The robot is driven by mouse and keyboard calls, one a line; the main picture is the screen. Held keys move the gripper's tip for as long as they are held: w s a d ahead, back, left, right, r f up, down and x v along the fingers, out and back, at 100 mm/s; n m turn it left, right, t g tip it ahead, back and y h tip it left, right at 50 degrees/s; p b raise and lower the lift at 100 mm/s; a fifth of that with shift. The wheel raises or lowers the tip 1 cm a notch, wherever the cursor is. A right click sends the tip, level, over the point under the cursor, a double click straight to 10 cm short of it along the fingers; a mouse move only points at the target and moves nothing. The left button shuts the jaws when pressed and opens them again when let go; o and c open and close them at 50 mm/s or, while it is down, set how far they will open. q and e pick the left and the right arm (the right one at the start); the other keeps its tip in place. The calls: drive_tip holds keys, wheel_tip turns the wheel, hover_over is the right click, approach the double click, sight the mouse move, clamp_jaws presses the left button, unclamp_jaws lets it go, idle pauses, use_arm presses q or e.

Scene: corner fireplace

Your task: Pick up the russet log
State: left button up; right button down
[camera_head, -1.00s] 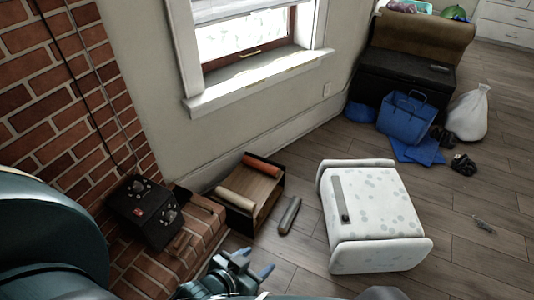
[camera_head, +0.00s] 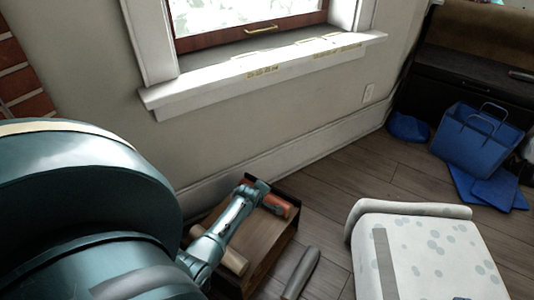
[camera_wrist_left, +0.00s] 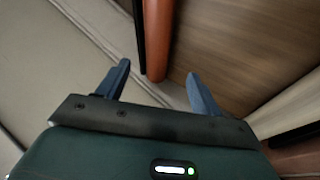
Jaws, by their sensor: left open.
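The russet log (camera_head: 276,204), orange-red and smooth, lies in the far part of a wooden log box (camera_head: 264,243) by the wall in the head view. My left gripper (camera_head: 260,187) is over the box beside the log, its fingers partly hidden. In the left wrist view the left gripper (camera_wrist_left: 160,84) is open and empty. The end of the russet log (camera_wrist_left: 157,42) lies in line with the gap between its fingers. I cannot tell how far above the log they are. My right gripper is out of view.
A tan log (camera_head: 233,262) lies in the near part of the box, partly behind my arm. A grey log (camera_head: 299,272) lies on the floor. A white spotted stool (camera_head: 425,250) stands at right. A blue bag (camera_head: 480,140) and window sill (camera_head: 270,70) are farther back.

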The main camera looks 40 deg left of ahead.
use_arm(q)
drive_tip(key=b+x, duration=0.6)
drive_tip(key=x, duration=0.2)
drive_tip(key=shift+s, duration=0.1)
drive_tip(key=shift+w+a+f, duration=0.15)
drive_tip(key=shift+w+f, duration=0.05)
drive_tip(key=shift+f, duration=0.05)
drive_tip(key=shift+w+a+f+b, duration=0.2)
drive_tip(key=shift+w+f+b, duration=0.15)
drive_tip(key=shift+b, duration=0.4)
drive_tip(key=b+x, duration=0.4)
drive_tip(key=shift+w+a+b, duration=0.1)
drive_tip(key=shift+b, duration=0.25)
drive_tip(key=shift+w+a, duration=0.1)
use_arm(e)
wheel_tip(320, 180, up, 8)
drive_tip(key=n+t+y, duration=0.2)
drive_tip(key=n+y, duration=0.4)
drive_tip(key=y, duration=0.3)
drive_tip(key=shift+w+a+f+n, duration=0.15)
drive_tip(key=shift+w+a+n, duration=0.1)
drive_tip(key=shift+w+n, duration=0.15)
use_arm(q)
drive_tip(key=shift+c, duration=0.5)
drive_tip(key=c, duration=0.9)
drive_tip(key=shift+c, duration=0.4)
